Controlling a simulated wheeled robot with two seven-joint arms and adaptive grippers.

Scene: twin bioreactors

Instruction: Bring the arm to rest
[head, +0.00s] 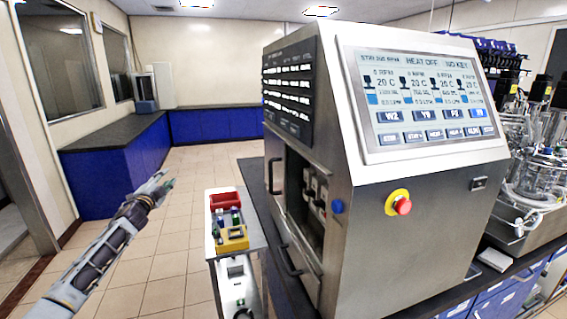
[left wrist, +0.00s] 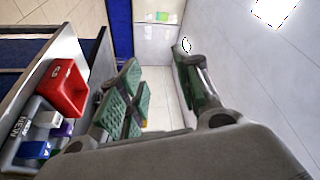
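My left arm comes in from the left in the head view. Its gripper (head: 162,184) is over the open floor, to the left of the small cart and apart from it. In the left wrist view the left gripper (left wrist: 157,72) has its green-padded fingers spread, with only floor and wall visible between them. It holds nothing. My right arm and right gripper are not in view.
Blue cabinets (head: 118,178) line the back left. Tiled floor between is clear.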

